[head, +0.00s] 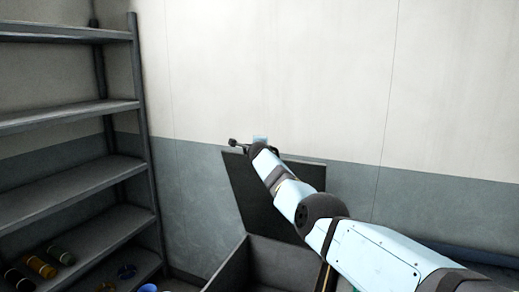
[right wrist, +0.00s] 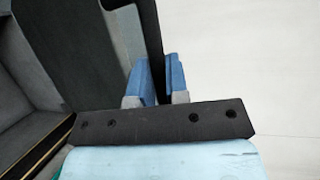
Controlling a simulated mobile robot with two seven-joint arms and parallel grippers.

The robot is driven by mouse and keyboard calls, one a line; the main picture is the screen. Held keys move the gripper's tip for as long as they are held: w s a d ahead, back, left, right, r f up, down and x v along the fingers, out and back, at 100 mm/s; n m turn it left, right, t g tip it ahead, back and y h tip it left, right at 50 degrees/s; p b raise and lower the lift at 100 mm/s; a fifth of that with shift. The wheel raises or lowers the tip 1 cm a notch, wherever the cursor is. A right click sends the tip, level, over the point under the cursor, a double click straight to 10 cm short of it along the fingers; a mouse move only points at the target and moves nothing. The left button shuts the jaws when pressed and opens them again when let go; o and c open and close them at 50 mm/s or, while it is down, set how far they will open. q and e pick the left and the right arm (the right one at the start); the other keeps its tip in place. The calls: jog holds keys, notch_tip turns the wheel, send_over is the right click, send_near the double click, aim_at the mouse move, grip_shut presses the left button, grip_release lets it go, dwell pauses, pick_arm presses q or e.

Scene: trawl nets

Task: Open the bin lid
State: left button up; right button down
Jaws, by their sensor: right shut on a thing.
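The bin (head: 285,262) is a dark grey box at the bottom centre of the head view. Its lid (head: 238,190) stands raised and steep at the back of the box, so the bin is open. My right arm reaches in from the right and covers part of the lid. My right gripper (head: 259,143) is at the lid's top edge. In the right wrist view, the blue fingers of the right gripper (right wrist: 158,80) are shut on a thin dark part of the lid (right wrist: 148,35). My left gripper is in neither view.
A grey metal shelf unit (head: 75,184) stands at the left, with several small coloured items (head: 40,266) on a low shelf. A white and grey wall (head: 290,80) is close behind the lid. A dark blue surface (head: 470,256) shows at the lower right.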

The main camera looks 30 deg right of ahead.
dwell(0.4)
jog(key=c, duration=1.1)
grip_release()
jog(key=shift+c, duration=0.2)
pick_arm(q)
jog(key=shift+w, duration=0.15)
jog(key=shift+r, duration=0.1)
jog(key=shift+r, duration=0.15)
pick_arm(e)
jog(key=shift+a, duration=0.1)
